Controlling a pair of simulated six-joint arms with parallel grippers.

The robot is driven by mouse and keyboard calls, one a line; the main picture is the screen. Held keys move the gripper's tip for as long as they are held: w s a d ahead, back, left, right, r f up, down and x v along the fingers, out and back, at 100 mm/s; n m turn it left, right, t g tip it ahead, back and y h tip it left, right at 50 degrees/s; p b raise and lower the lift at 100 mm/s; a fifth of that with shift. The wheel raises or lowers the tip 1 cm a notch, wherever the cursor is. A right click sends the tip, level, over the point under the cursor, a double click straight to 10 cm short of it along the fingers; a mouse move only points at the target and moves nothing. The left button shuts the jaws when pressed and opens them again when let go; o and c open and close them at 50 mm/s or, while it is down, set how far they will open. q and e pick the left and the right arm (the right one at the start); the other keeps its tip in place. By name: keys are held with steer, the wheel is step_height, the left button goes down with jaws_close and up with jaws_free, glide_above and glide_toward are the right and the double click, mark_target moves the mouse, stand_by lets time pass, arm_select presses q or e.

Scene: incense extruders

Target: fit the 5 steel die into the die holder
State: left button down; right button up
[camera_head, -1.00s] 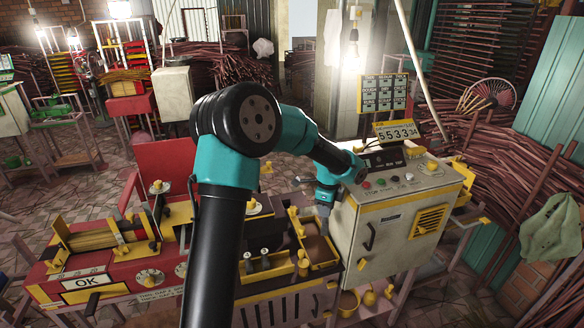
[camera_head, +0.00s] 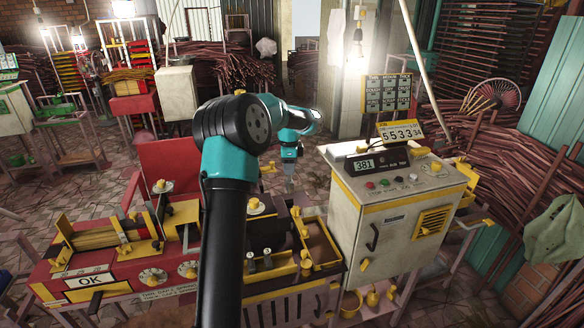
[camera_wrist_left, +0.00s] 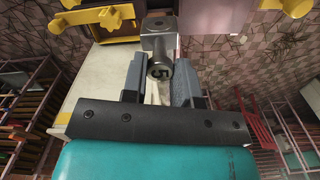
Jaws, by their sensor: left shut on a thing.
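My left gripper (camera_head: 289,184) is raised above the back side of the bench, left of the control cabinet. In the left wrist view my left gripper (camera_wrist_left: 160,82) is shut on a steel die (camera_wrist_left: 160,71), a short grey cylinder whose round face is marked 5. A grey steel block (camera_wrist_left: 160,36) shows just beyond the die; I cannot tell whether they touch or are one piece. I cannot make out the die holder for certain. The die is too small to make out in the head view. My right gripper is not in view.
A red and yellow machine bench (camera_head: 110,265) fills the lower left. A yellow rack (camera_head: 270,270) holds small steel pieces, beside a yellow-edged tray (camera_head: 318,243). The cream control cabinet (camera_head: 395,225) stands at right, its display (camera_head: 365,164) reading 381. Stacked sticks line the walls.

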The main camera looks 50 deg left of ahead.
mark_target(289, 181)
arm_select(q)
steer(key=shift+f, duration=3)
steer(key=shift+f, duration=2.4)
stand_by(0.5)
steer(key=c, duration=0.8)
jaws_free()
step_height(289, 181, up, 17)
steer(key=shift+r, duration=0.2)
